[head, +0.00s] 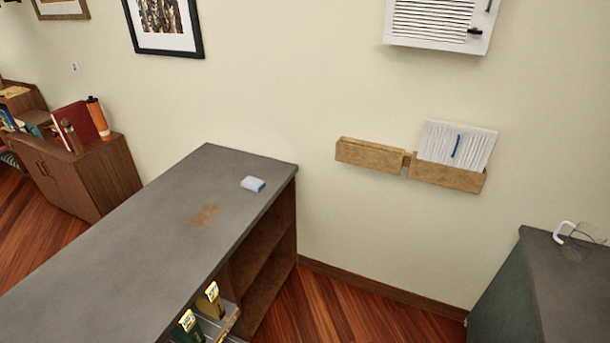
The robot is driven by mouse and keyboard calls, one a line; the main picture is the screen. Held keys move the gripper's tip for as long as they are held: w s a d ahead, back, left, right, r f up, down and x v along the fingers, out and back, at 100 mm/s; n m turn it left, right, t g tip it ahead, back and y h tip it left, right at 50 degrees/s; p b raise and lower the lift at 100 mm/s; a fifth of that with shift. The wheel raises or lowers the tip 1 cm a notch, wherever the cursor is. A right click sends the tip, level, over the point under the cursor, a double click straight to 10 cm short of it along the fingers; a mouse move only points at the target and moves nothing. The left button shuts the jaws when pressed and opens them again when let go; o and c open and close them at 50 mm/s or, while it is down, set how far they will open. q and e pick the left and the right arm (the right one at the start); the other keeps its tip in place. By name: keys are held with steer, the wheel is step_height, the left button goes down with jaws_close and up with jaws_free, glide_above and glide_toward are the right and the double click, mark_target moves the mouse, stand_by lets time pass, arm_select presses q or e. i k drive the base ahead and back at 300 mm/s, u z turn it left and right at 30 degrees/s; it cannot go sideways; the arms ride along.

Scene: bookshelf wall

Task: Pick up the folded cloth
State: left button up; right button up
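A small, light blue and white block-shaped item (253,184), which looks like the folded cloth, lies on the grey top of the counter (120,270) near its far right corner. It is small in the head view, so its folds cannot be made out. Nothing touches it. Neither of my grippers shows in the head view.
A brown stain (205,214) marks the counter beside the cloth. Open shelves (265,245) under the counter hold boxes. Wooden wall holders (370,155) hang on the back wall. Another dark counter (565,280) stands at right. Wooden floor (345,305) lies between.

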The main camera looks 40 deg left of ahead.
mark_target(255, 185)
steer(key=z, duration=0.05)
steer(key=i, duration=0.9)
steer(key=u, duration=0.15)
